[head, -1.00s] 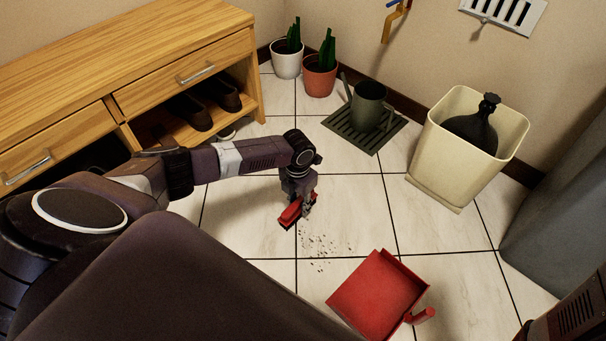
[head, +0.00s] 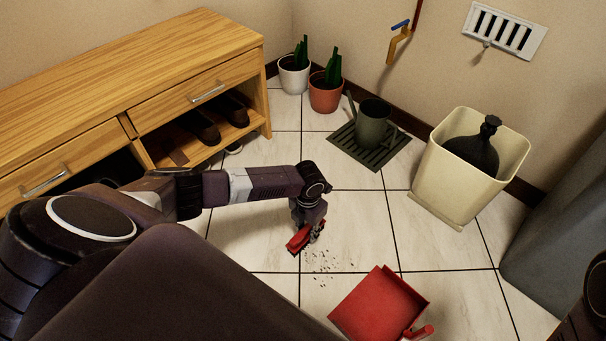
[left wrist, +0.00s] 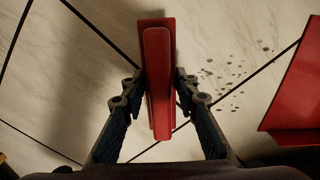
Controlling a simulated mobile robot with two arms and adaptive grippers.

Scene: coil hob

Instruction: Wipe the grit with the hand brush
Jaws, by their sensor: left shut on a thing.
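My left gripper (head: 312,232) is shut on the red hand brush (head: 299,239) just above or at the floor; I cannot tell whether the bristles touch. In the left wrist view the brush (left wrist: 158,85) sits between both fingers, its back facing the camera. The grit (head: 325,264) is a scatter of dark specks on the tiles, right beside and in front of the brush. It shows to the right of the brush in the left wrist view (left wrist: 236,72). A red dustpan (head: 378,305) lies on the floor beyond the grit, to the lower right. My right gripper is not visible.
A wooden shoe bench (head: 130,85) stands at the left. Plant pots (head: 325,95), a watering can (head: 373,122) on a dark grate mat (head: 345,146), and a cream bin (head: 455,187) line the back.

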